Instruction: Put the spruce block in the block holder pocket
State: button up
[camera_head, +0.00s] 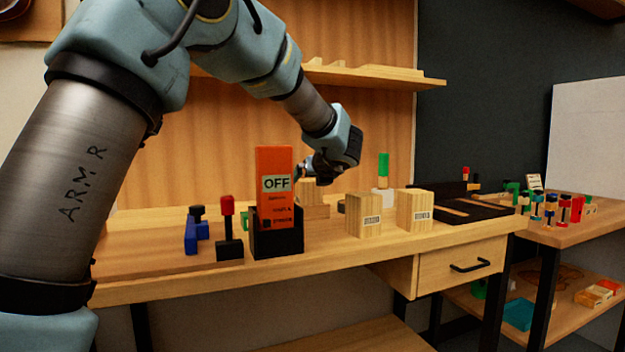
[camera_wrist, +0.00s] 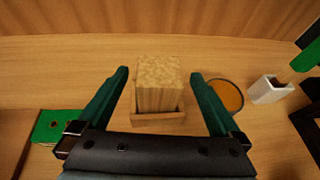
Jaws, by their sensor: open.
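A pale wooden block (camera_wrist: 158,85), which I take to be the spruce block, stands upright in a low wooden holder (camera_wrist: 160,119) in the wrist view. The holder's front wall shows below the block; how deep the block sits is hidden. My gripper (camera_wrist: 160,74) is open, with one green finger on each side of the block and a gap to both. In the head view the block (camera_head: 311,188) and holder (camera_head: 317,211) are partly hidden behind the orange sign, with my gripper (camera_head: 308,176) close above them.
Two labelled wooden blocks (camera_head: 363,215) and (camera_head: 415,211) stand right of the holder. The orange OFF sign (camera_head: 275,185) stands in front. A round amber tin (camera_wrist: 226,95) and white cup (camera_wrist: 269,89) lie right in the wrist view. A green object (camera_wrist: 58,126) is left.

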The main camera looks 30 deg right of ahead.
jog(key=v, duration=1.2)
